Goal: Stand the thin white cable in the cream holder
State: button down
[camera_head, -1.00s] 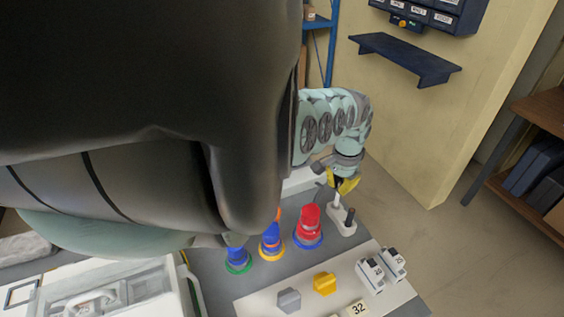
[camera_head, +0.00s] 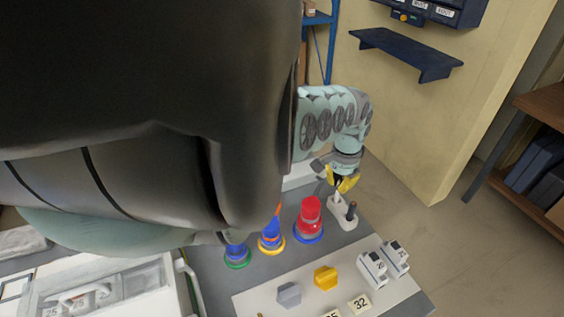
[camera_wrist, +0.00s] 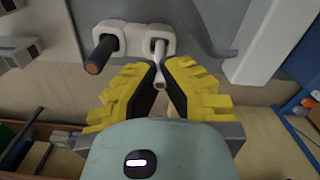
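The cream holder (camera_head: 345,222) is a small two-socket block at the far right corner of the grey bench; it also shows in the wrist view (camera_wrist: 135,38). The thin white cable (camera_wrist: 159,76) stands in its right socket in the wrist view, its free end pointing toward the camera. A thicker dark cable with a brown tip (camera_wrist: 103,54) stands in the other socket. My gripper (camera_wrist: 160,66) has yellow fingers with black pads. Its tips close in on both sides of the white cable, just above the holder. In the head view my gripper (camera_head: 341,188) hides the cable's upper part.
A red stacked piece (camera_head: 310,218) and a blue one (camera_head: 271,236) stand left of the holder. Grey-white switch modules (camera_head: 373,270), a yellow block (camera_head: 325,278) and a grey block (camera_head: 289,294) sit on the white panel. A yellow wall (camera_head: 420,130) rises behind.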

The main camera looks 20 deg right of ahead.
jog(key=shift+f+b, duration=0.65)
jog(key=shift+f, duration=0.15)
jog(key=c, duration=1.1)
grip_release()
jog(key=shift+o, duration=0.2)
jog(key=shift+r, duration=0.1)
jog(key=shift+w+r, duration=0.1)
jog(key=shift+r, duration=0.35)
notch_tip(320, 180, up, 18)
jog(key=p, duration=0.3)
jog(key=shift+p, duration=0.35)
jog(key=shift+a, duration=0.1)
